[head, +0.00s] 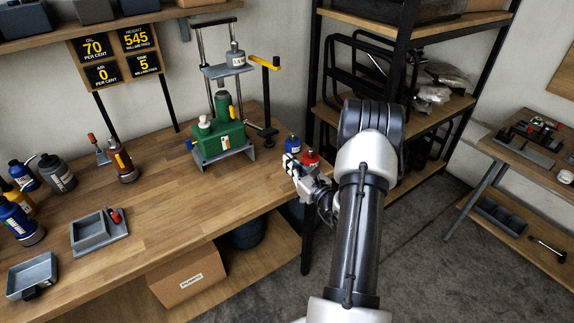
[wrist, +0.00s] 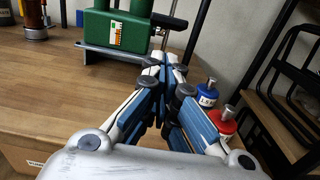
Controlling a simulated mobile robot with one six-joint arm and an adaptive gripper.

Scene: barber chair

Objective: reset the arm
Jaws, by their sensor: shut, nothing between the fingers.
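My arm reaches forward from the bottom right of the head view, and my gripper (head: 291,162) is over the right end of the wooden workbench (head: 160,222). In the wrist view my gripper (wrist: 166,62) has its fingers together and empty, pointing at the base of the green pump unit (wrist: 118,32). A blue bottle (wrist: 207,92) and a red bottle (wrist: 221,120) stand to the right of the fingers. In the head view the blue bottle (head: 292,143) and red bottle (head: 309,158) show just behind my gripper, partly hidden by it.
Bottles and grey trays (head: 92,232) occupy the bench's left part. A black-framed shelf (head: 397,45) stands behind my arm. Bare bench lies left of my gripper.

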